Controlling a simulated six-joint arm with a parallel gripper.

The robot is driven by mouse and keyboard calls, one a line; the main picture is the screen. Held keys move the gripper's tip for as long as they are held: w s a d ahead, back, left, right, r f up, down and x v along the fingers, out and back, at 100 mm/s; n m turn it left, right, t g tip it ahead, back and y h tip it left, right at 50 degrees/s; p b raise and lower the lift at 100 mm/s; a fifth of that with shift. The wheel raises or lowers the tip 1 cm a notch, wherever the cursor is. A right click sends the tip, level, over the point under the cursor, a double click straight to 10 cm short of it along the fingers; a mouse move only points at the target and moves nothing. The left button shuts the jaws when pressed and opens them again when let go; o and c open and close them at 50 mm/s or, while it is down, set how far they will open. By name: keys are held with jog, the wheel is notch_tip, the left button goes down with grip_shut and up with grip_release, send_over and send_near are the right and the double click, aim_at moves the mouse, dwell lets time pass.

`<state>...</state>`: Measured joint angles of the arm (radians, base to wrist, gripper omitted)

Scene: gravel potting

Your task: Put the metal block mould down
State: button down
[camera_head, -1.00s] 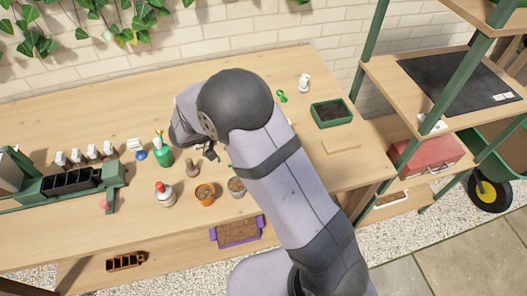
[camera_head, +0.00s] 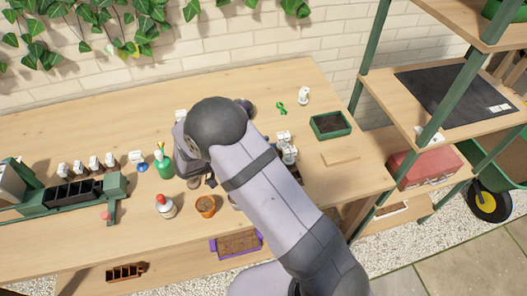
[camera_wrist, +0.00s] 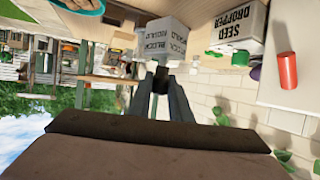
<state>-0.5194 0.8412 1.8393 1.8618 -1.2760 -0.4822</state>
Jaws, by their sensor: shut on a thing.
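In the wrist view my gripper (camera_wrist: 160,84) is shut on a dark upright part at the near end of the metal block mould. The mould (camera_wrist: 164,40) shows as a grey block with "BLOCK MOULD" lettering beyond the fingertips. In the head view my arm covers the jaws and the mould, so I cannot tell whether the mould touches the bench. The wrist is over the middle of the wooden bench (camera_head: 90,235), near the green spray bottle (camera_head: 164,166).
A red-capped bottle (camera_head: 165,207) and a terracotta pot (camera_head: 206,206) stand close to the wrist. A green tray of soil (camera_head: 330,125) is at the right. A "SEED DROPPER" box (camera_wrist: 234,30) and a red cylinder (camera_wrist: 287,70) show in the wrist view. Bare bench lies at back left.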

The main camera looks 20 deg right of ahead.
jog(key=shift+f+p, duration=0.3)
jog(key=shift+f, duration=1.6)
jog(key=shift+f, duration=0.1)
jog(key=c, duration=1.6)
grip_release()
jog(key=shift+c, duration=0.2)
jog(key=b+v, duration=0.3)
jog(key=v, duration=0.9)
